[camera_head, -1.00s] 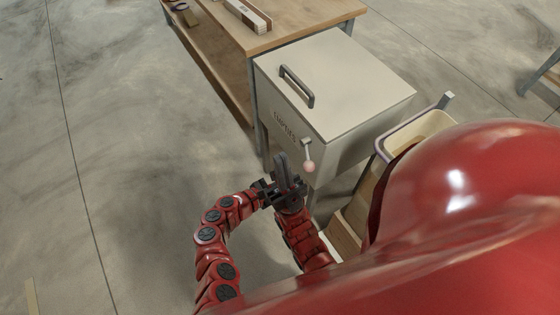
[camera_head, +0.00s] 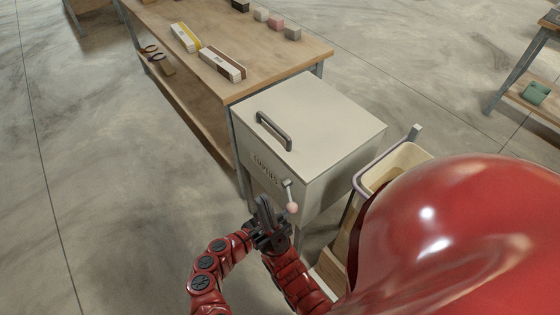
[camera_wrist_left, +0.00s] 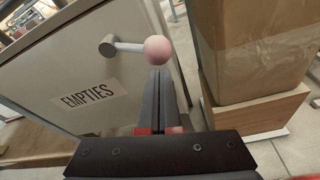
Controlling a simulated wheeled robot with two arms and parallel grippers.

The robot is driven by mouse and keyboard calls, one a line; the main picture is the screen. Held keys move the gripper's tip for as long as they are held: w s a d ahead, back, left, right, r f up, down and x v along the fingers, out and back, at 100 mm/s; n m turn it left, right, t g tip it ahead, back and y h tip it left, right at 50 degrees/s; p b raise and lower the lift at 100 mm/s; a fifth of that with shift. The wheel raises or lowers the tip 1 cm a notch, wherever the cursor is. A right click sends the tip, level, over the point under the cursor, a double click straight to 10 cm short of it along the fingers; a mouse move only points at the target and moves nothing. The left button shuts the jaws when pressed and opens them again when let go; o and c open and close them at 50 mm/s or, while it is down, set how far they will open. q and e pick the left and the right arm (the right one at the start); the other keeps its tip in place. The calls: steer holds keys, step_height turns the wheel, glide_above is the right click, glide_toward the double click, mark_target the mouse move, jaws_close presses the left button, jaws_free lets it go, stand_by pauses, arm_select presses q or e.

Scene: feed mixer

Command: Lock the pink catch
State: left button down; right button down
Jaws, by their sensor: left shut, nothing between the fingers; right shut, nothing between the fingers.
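The pink catch (camera_head: 292,208) is a pale pink ball on a short grey lever, on the front of a light grey cabinet (camera_head: 318,115) labelled EMPTIES. In the head view the lever hangs down from its pivot. In the left wrist view the pink ball (camera_wrist_left: 157,50) shows just beyond the fingertips, with the lever running left to its pivot on the panel. My left gripper (camera_head: 264,204) is shut and empty, close to the ball at its lower left; I cannot tell whether it touches. It also fills the bottom of the left wrist view (camera_wrist_left: 161,80). My right gripper is not in view.
A dark handle (camera_head: 273,131) is on the cabinet's lid. A cream bin (camera_head: 400,163) stands right of the cabinet. A wooden bench (camera_head: 290,52) with boxes and small blocks adjoins it behind. Open floor (camera_head: 90,180) lies to the left. My red body covers the lower right.

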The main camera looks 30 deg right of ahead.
arm_select(q)
steer(key=shift+r+n+p, duration=0.3)
steer(key=shift+r+p, duration=0.05)
steer(key=shift+p, duration=0.15)
step_height(320, 180, up, 8)
steer(key=w+n+g+h+p, duration=0.1)
steer(key=n+g+p, duration=0.2)
steer(key=n, duration=0.6)
steer(key=shift+f+n+g, duration=0.2)
steer(key=shift+n+g, duration=0.1)
steer(key=shift+g, duration=0.1)
stand_by(0.4)
steer(key=shift+r, duration=0.1)
stand_by(0.6)
